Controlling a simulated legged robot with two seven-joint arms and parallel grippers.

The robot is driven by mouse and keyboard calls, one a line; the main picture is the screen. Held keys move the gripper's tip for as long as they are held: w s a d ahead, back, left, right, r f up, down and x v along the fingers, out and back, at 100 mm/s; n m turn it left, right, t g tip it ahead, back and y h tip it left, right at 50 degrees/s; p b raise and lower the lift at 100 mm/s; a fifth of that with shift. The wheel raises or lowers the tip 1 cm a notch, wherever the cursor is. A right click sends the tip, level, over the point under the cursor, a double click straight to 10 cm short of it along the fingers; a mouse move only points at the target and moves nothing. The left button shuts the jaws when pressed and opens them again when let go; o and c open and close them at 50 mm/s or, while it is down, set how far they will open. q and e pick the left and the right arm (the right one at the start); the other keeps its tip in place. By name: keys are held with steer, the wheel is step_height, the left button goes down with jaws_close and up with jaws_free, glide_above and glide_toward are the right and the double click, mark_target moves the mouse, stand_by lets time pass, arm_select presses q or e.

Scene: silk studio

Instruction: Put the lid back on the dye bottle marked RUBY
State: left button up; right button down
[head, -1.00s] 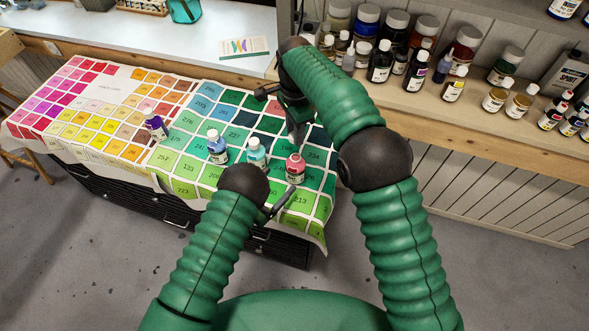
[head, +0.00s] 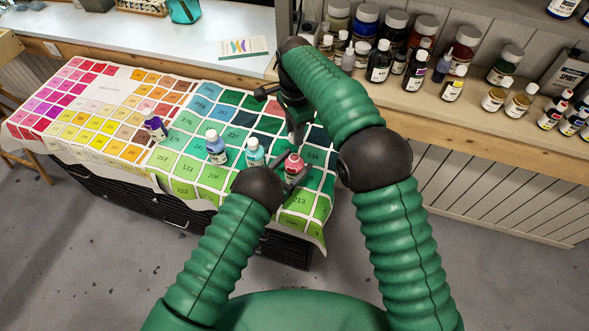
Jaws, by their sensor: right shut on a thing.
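A small red-pink bottle (head: 294,168) stands on the colour chart cloth, near its right end. Its label is too small to read, and I cannot tell whether its mouth is bare. My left gripper (head: 296,182) is low at this bottle, its visible finger beside the bottle's lower part. Its jaws look open; the other finger is mostly hidden by the dark wrist. My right gripper (head: 294,132) points down over the cloth, behind and above the red bottle. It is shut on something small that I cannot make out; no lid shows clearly.
A teal bottle (head: 255,152) and a blue bottle (head: 216,147) stand left of the red one. A purple bottle (head: 155,127) stands farther left. The back shelf (head: 420,102) holds many bottles. The cloth's left part (head: 75,105) is clear.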

arm_select(q)
jaws_close()
arm_select(e)
steer(key=shift+s+a+f, duration=0.1)
steer(key=shift+f, duration=2.35)
steer(key=shift+f, duration=0.85)
steer(key=shift+f, duration=0.6)
